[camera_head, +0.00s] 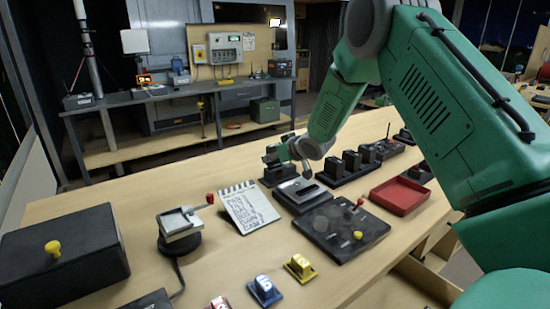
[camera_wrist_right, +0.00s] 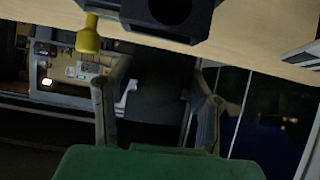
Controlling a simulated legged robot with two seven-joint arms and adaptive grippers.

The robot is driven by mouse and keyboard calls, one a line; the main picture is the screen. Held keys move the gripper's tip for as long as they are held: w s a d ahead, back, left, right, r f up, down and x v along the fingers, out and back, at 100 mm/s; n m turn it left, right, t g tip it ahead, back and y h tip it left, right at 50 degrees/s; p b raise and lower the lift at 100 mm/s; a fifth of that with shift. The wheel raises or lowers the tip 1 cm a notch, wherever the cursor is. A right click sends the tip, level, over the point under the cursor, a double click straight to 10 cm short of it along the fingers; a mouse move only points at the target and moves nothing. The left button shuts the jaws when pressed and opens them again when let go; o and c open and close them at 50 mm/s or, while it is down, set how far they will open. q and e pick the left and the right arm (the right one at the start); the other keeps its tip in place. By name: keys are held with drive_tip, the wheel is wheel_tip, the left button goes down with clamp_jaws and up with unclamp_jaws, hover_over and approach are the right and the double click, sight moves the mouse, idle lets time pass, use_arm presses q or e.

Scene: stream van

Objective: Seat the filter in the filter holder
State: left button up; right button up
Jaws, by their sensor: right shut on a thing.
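My right gripper (camera_head: 284,150) hangs at the end of the green arm, above a small black block (camera_head: 279,174) at the back of the table. In the right wrist view my right gripper (camera_wrist_right: 160,75) has its two fingers on either side of a dark, rounded thing (camera_wrist_right: 160,95), which seems to be the filter. Its outline is hard to make out. A black block with a round opening (camera_wrist_right: 170,10), perhaps the filter holder, shows at the top of that view, apart from the dark thing in the picture. My left gripper is not in view.
A flat grey-topped device (camera_head: 300,194) and a black control panel (camera_head: 342,222) lie in front of the gripper. A red tray (camera_head: 400,196) is to the right. A yellow knob (camera_wrist_right: 88,40) shows beside the holed block.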

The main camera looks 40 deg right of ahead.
drive_tip(key=shift+d+f+p, duration=0.2)
drive_tip(key=shift+d+p, duration=0.25)
drive_tip(key=shift+d, duration=0.35)
drive_tip(key=shift+a+r, duration=0.1)
drive_tip(key=shift+a, duration=0.25)
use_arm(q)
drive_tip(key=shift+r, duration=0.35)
use_arm(e)
drive_tip(key=shift+a, duration=0.1)
drive_tip(key=shift+d+f+b, duration=0.35)
drive_tip(key=shift+f+b, duration=0.05)
drive_tip(key=shift+f, duration=0.3)
use_arm(q)
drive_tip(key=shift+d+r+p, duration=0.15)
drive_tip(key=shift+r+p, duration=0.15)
drive_tip(key=shift+p, duration=0.3)
use_arm(e)
drive_tip(key=shift+a+r, duration=0.2)
drive_tip(key=shift+r, duration=0.25)
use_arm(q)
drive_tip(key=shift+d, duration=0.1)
use_arm(e)
drive_tip(key=shift+d, duration=0.1)
drive_tip(key=shift+a, duration=0.4)
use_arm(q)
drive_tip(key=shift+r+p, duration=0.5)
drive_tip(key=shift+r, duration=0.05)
